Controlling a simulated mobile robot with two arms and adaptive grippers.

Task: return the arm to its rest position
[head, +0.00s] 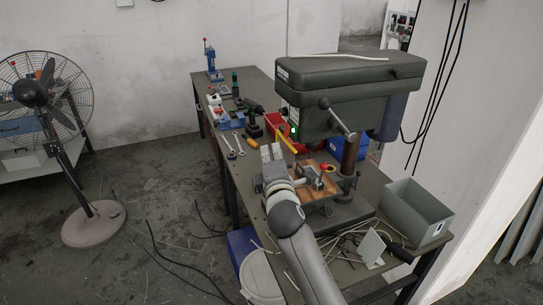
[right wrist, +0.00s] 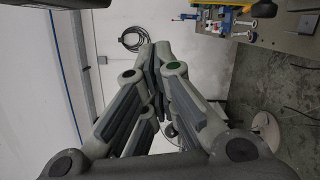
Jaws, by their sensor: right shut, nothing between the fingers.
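My right arm reaches in from the bottom of the head view, over the near part of the workbench (head: 358,273). My right gripper (head: 271,153) is at its far end, in front of the drill press (head: 350,85) and left of the wooden board (head: 321,190) on its table. The gripper is shut and holds nothing. My left gripper is in neither view.
A yellow-handled tool (head: 286,142) and a red bin (head: 275,123) are close beyond the right gripper. A grey metal box (head: 417,212) and loose rods are on the near bench. A fan (head: 92,222) stands at left, with open floor between it and the bench.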

